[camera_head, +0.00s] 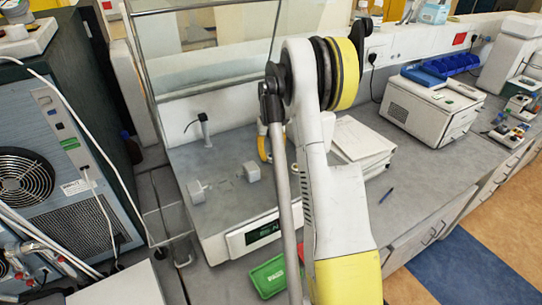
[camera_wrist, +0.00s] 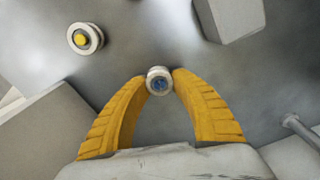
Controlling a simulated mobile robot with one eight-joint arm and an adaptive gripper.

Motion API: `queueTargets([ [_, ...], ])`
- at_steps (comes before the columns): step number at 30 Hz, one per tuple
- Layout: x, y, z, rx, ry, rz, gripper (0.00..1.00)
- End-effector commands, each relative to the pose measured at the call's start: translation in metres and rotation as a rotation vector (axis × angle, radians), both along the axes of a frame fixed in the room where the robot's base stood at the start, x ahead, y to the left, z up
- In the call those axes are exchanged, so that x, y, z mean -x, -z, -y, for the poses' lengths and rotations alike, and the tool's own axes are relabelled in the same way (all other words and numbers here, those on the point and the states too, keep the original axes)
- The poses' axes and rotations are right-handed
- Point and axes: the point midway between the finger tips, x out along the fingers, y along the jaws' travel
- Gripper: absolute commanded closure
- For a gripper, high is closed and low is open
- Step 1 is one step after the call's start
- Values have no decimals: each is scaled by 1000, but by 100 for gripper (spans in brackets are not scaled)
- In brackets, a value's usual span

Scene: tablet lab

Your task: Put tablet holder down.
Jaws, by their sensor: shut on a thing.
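My gripper (camera_wrist: 159,82) has two curved yellow fingers, shut on a small round metal tablet holder (camera_wrist: 158,86) with a blue centre. The holder sits between the fingertips, over a grey surface (camera_wrist: 150,40). I cannot tell whether it touches that surface. A second round metal holder (camera_wrist: 84,39) with a yellow centre lies apart, up and to the left in the wrist view. In the head view, part of my yellow gripper (camera_head: 262,148) shows behind my arm, over the grey-topped machine (camera_head: 225,205). My arm hides the held holder there.
Pale blocks (camera_head: 196,191) (camera_head: 252,173) and a thin post (camera_head: 205,130) stand on the machine top. A glass screen rises behind. A green PASS tray (camera_head: 268,277) lies in front; stacked papers (camera_head: 360,142) lie right. A computer case (camera_head: 60,170) stands left. Bench is clear around the pen (camera_head: 386,195).

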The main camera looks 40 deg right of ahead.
Motion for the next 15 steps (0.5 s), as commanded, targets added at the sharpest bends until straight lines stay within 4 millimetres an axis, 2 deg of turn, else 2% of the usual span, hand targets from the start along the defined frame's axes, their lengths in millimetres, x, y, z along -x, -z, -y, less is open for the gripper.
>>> queueTargets([
  [4,0,5,0,0,0,0,92],
  [5,0,4,0,0,0,0,63],
  [6,0,3,0,0,0,0,50],
  [15,0,3,0,0,0,0,49],
])
